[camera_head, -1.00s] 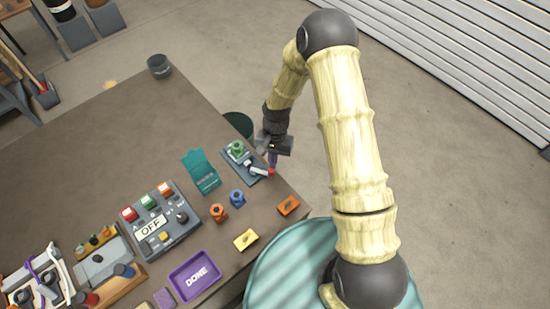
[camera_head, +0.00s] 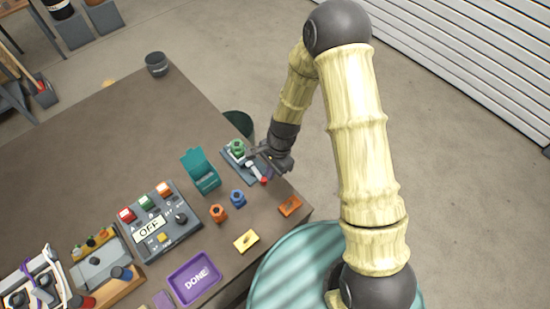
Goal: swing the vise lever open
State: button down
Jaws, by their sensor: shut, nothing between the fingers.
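The vise (camera_head: 229,158) is a grey plate with clamp parts near the table's right edge, and a green part (camera_head: 237,146) sits on it. Its lever (camera_head: 254,172) is a pale bar with a red tip (camera_head: 264,181), pointing toward the lower right. My gripper (camera_head: 254,153) is shut and empty. It is tilted, with its fingers pointing left over the vise, just above the lever and beside the green part. The fingers hide some of the vise's right side. I cannot tell whether they touch the lever.
A teal open-lidded box (camera_head: 201,171) stands left of the vise. Blue (camera_head: 237,198) and orange (camera_head: 218,213) knob-like pieces and an orange block (camera_head: 290,206) are in front. A control panel reading OFF (camera_head: 155,220) and a purple DONE tray (camera_head: 194,278) lie further left. The back table is mostly clear.

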jog(key=shift+s+a+m, duration=0.3)
jog(key=shift+s+m, duration=0.2)
jog(key=shift+m, duration=0.4)
jog(key=shift+s+a, duration=0.55)
jog(key=shift+a, duration=0.05)
jog(key=v, duration=1.7)
jog(key=shift+s+d+r+b, duration=0.2)
jog(key=shift+d+b, duration=0.1)
jog(key=shift+b, duration=0.1)
jog(key=s+d+r+n+t+h, duration=0.1)
jog(key=s+d+r+n+t, duration=0.1)
jog(key=d+n, duration=0.3)
jog(key=s+d+r+n+t+h, duration=0.1)
jog(key=d+n, duration=0.5)
jog(key=d, duration=0.7)
notch_tip(320, 180, up, 2)
jog(key=shift+s+r+t, duration=0.15)
jog(key=shift+s+t, duration=0.55)
jog(key=shift+s, duration=0.4)
